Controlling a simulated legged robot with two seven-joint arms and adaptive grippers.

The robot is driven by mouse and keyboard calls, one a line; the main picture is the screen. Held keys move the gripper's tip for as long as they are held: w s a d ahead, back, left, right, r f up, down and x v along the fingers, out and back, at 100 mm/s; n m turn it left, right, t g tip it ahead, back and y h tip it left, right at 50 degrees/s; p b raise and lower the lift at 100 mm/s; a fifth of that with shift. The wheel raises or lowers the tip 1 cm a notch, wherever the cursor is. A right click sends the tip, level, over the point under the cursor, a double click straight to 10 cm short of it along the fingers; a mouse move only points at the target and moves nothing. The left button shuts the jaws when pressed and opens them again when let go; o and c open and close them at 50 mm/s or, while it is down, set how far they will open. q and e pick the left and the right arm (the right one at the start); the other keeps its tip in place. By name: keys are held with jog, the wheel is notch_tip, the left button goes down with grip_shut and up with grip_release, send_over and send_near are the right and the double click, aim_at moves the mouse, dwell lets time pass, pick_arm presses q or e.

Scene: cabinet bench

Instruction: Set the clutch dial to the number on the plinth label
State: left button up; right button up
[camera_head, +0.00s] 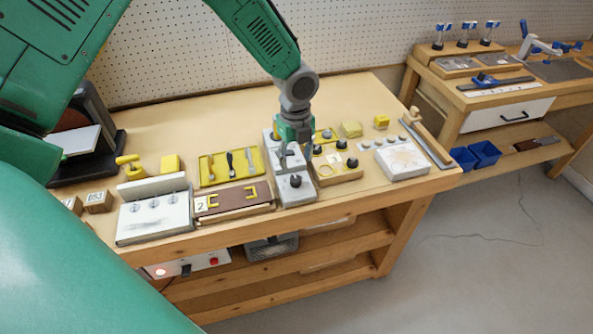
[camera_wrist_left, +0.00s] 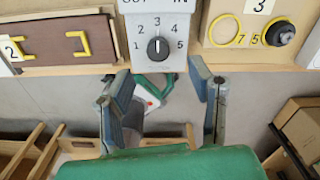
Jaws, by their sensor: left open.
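The clutch dial is a black knob (camera_wrist_left: 158,48) with a white pointer line on a grey block (camera_wrist_left: 180,20). It is ringed by the numbers 1 to 5, and the pointer is up, at about 3. In the head view the dial (camera_head: 295,181) is at the block's front end. My left gripper (camera_wrist_left: 165,92) is open and empty, its fingers apart below the dial in the wrist view, not touching it. In the head view the left gripper (camera_head: 288,154) hangs over the block. A label "2" (camera_wrist_left: 11,49) is on the brown panel, and a label "3" (camera_wrist_left: 259,5) on the wooden plinth.
The wooden plinth (camera_head: 338,175) with black knobs stands right of the grey block. The brown panel (camera_head: 235,199) with yellow handles is close on its left. A yellow tool tray (camera_head: 232,167) lies behind the panel. A white switch box (camera_head: 154,212) stands farther left.

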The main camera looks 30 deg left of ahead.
aim_at(296, 177)
pick_arm(q)
jog(key=shift+r, duration=2.4)
jog(key=shift+f, duration=0.1)
jog(key=s+d+f+n+h+b, duration=0.1)
jog(key=s+d+f+n+b, duration=0.3)
jog(key=s+f, duration=0.4)
jog(key=s+d+f+n+h+b, duration=0.1)
jog(key=s+d+f+n, duration=0.4)
jog(key=f, duration=0.4)
jog(key=s+a+f+n+y+b, duration=0.1)
jog(key=s+a+f+n+b, duration=0.1)
jog(key=s+f+n, duration=0.2)
jog(key=s+a+f+n+y+b, duration=0.1)
jog(key=s+a+f+n+b, duration=0.2)
jog(key=s+n, duration=0.7)
jog(key=s+f, duration=0.2)
jog(key=s, duration=0.1)
jog(key=shift+s+a+f+t, duration=0.25)
jog(key=shift+f+t, duration=0.05)
